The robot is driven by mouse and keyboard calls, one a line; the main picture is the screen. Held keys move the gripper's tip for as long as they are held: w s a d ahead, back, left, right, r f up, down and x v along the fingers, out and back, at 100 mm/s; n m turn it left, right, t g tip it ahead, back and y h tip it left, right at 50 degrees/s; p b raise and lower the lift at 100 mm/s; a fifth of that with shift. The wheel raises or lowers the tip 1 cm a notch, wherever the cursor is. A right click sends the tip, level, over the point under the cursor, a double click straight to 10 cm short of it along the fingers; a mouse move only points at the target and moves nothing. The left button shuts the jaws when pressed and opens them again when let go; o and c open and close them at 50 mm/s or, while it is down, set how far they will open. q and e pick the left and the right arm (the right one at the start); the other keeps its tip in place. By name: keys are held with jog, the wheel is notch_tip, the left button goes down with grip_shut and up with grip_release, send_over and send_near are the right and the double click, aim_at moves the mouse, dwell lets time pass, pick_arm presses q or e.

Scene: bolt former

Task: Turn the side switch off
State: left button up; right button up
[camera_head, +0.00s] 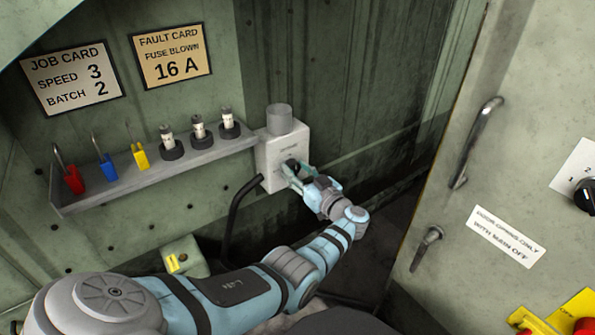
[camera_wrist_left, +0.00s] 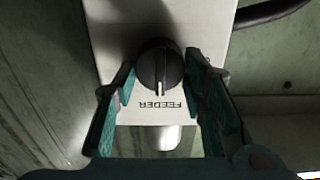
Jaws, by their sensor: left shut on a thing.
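The side switch is a black rotary knob (camera_head: 291,164) on the front of a light grey box (camera_head: 272,150) on the wall. In the left wrist view the knob (camera_wrist_left: 158,65) has a white pointer line aimed toward the word FEEDER, which appears upside down. My left gripper (camera_head: 294,172) is at the box, its teal fingers on either side of the knob and shut on it. It also shows in the left wrist view (camera_wrist_left: 160,68). Lettering above the knob in the head view is too small to read. My right gripper is not in view.
Left of the box, a shelf (camera_head: 150,178) carries red (camera_head: 73,180), blue (camera_head: 108,170) and yellow (camera_head: 140,158) padlocks and several fuses (camera_head: 198,130). A black cable (camera_head: 234,212) hangs below the box. At right stands a panel with a handle (camera_head: 475,140) and a dial (camera_head: 587,194).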

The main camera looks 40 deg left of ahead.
pick_arm(q)
jog(key=shift+n, duration=0.4)
jog(key=n, duration=0.3)
jog(key=shift+s, duration=0.1)
jog(key=n, duration=0.5)
jog(key=shift+s+f, duration=0.1)
jog(key=n, duration=0.4)
jog(key=shift+f+n, duration=0.1)
jog(key=shift+n, duration=0.2)
jog(key=shift+f+n, duration=0.1)
jog(key=shift+n, duration=2.2)
jog(key=o, duration=1.2)
jog(key=shift+c, duration=0.2)
